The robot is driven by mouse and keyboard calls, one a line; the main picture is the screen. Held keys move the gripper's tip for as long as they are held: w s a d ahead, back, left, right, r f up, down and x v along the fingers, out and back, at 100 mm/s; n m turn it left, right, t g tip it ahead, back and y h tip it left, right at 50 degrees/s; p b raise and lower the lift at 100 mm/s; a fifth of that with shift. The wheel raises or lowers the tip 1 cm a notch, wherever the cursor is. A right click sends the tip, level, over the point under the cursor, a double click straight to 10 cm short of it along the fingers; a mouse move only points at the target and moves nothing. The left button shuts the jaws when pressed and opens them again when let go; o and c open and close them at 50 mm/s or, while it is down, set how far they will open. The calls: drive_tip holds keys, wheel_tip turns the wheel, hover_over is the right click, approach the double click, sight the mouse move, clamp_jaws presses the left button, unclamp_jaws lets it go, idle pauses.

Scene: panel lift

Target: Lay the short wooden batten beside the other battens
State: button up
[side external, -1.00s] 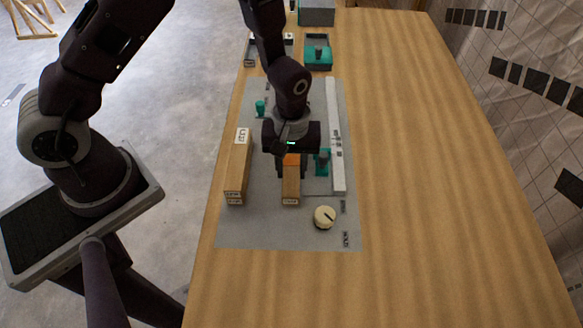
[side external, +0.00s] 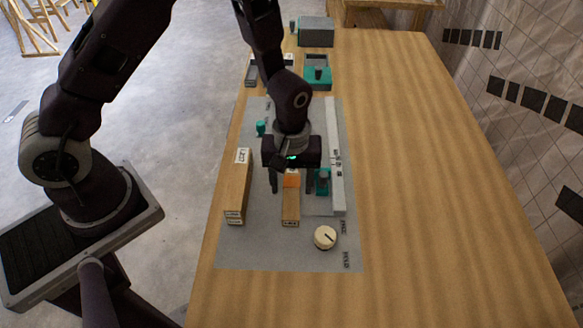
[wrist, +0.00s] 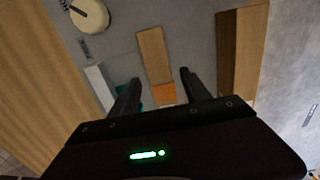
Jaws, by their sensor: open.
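The short wooden batten (side external: 291,208) lies on the grey mat with an orange patch at its far end; it also shows in the wrist view (wrist: 154,54). My gripper (side external: 290,190) is open above the orange end, one finger on each side. In the wrist view my gripper's fingers (wrist: 160,85) stand apart with the orange end between them and gaps on both sides. The other battens (side external: 237,192), longer and side by side, lie to the left with a clear strip of mat between; they show at the right in the wrist view (wrist: 240,52).
A cream dial (side external: 325,237) stands near the short batten's near end. A teal clamp (side external: 322,182) and a long pale rail (side external: 336,160) are to its right. A teal knob (side external: 261,128) stands behind the long battens. The table's right side is clear.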

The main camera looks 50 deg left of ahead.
wheel_tip(320, 180, up, 10)
drive_tip(key=r, duration=0.1)
wheel_tip(320, 180, up, 12)
drive_tip(key=m+t, duration=0.2)
drive_tip(key=m, duration=0.2)
hover_over(291, 193)
drive_tip(key=s+a, duration=0.3)
drive_tip(key=s, duration=0.2)
drive_tip(key=s+a+r+m+t, duration=0.1)
drive_tip(key=s+a+r+m, duration=0.1)
drive_tip(key=s, duration=0.4)
drive_tip(key=s+a+r+m+t, duration=0.2)
drive_tip(key=s+r+m, duration=0.1)
drive_tip(key=s, duration=0.3)
drive_tip(key=shift+s+r+t, duration=0.15)
drive_tip(key=shift+r+t, duration=0.15)
drive_tip(key=shift+r, duration=0.35)
drive_tip(key=shift+a, duration=0.1)
